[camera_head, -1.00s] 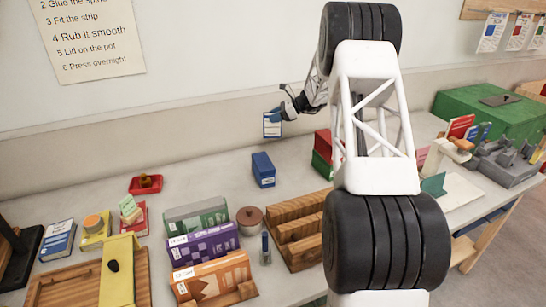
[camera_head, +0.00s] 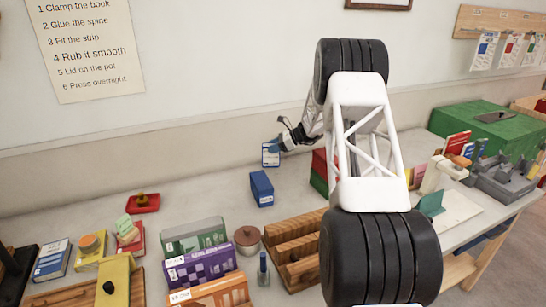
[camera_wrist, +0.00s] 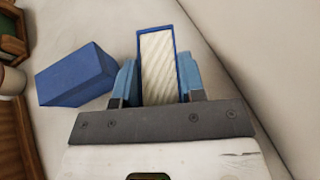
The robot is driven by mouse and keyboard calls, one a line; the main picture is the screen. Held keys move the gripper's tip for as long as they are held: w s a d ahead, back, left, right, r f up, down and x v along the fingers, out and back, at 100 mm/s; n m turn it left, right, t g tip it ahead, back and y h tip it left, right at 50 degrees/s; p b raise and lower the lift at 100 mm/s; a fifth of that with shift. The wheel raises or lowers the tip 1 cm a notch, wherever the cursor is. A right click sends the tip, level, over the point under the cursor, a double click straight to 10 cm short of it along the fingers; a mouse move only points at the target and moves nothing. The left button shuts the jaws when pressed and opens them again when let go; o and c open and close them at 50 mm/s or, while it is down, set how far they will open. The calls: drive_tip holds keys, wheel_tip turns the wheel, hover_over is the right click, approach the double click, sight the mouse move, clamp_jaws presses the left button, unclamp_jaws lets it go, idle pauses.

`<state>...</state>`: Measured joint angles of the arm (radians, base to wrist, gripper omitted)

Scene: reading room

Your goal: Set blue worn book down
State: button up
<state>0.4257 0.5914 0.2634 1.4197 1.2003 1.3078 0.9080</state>
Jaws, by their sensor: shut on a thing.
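The blue worn book (camera_head: 270,156) is held upright by my gripper (camera_head: 279,147) near the wall at the back of the table. In the wrist view the book (camera_wrist: 158,65) shows pale page edges inside a thin blue cover, between the two blue fingers of my gripper (camera_wrist: 157,82). The gripper is shut on it. Whether the book's lower edge touches the table cannot be told. A solid blue block (camera_head: 262,188) stands on the table just in front of the book; in the wrist view it is to the left, apart from the fingers.
The grey table (camera_head: 200,202) is bare left of the blue block. A red tray (camera_head: 142,203) lies further left. A wooden rack (camera_head: 292,240), a round pot (camera_head: 247,238) and several file boxes stand in front. Red and green boxes (camera_head: 319,170) are on the right.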

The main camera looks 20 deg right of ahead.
sight(273, 155)
drive_tip(key=shift+f, duration=0.25)
drive_tip(key=shift+f, duration=1.8)
drive_tip(key=shift+f, duration=0.1)
drive_tip(key=o, duration=1)
drive_tip(key=v, duration=1.2)
